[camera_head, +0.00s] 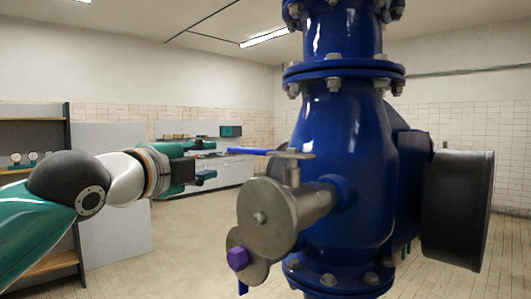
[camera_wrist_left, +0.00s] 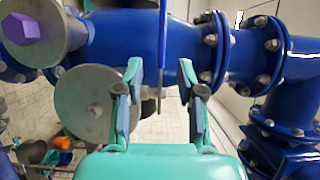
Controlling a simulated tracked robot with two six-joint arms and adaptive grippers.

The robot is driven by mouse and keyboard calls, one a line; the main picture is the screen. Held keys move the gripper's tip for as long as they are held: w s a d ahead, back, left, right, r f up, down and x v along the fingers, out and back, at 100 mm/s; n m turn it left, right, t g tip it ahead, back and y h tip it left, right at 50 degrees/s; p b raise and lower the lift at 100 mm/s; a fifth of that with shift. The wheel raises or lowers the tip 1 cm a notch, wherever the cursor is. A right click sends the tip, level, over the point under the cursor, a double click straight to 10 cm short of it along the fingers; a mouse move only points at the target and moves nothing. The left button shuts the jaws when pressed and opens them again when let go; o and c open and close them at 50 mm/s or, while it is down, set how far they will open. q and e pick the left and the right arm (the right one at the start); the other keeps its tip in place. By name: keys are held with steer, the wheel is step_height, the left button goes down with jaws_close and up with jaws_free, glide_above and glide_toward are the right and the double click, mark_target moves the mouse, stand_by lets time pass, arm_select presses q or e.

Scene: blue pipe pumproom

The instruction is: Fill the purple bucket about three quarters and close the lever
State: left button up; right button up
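The lever (camera_head: 250,151), with a blue handle and metal end, sits on top of a metal valve fitting (camera_head: 268,215) on the big blue pipe (camera_head: 345,150). My left gripper (camera_head: 213,159) is open, just left of the handle's end. In the left wrist view the open fingers (camera_wrist_left: 160,68) point toward the pipe, and the lever (camera_wrist_left: 162,50) shows edge-on as a thin strip between them. I see no contact. No purple bucket can be made out for certain. My right gripper is not in view.
A purple hexagonal piece (camera_head: 237,258) is on the lower disc of the fitting. A large dark cylinder (camera_head: 458,208) juts out right of the pipe. Shelves (camera_head: 40,190) stand at far left. An orange object (camera_wrist_left: 63,143) lies low in the wrist view. Open floor (camera_head: 180,240) lies left of the pipe.

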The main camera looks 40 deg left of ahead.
mark_target(244, 153)
arm_select(q)
steer(key=p+x, duration=0.6)
steer(key=x, duration=1)
steer(key=shift+w+r, duration=0.2)
steer(key=shift+w, duration=0.1)
steer(key=shift+d, duration=0.1)
jaws_close()
steer(key=shift+f, duration=0.1)
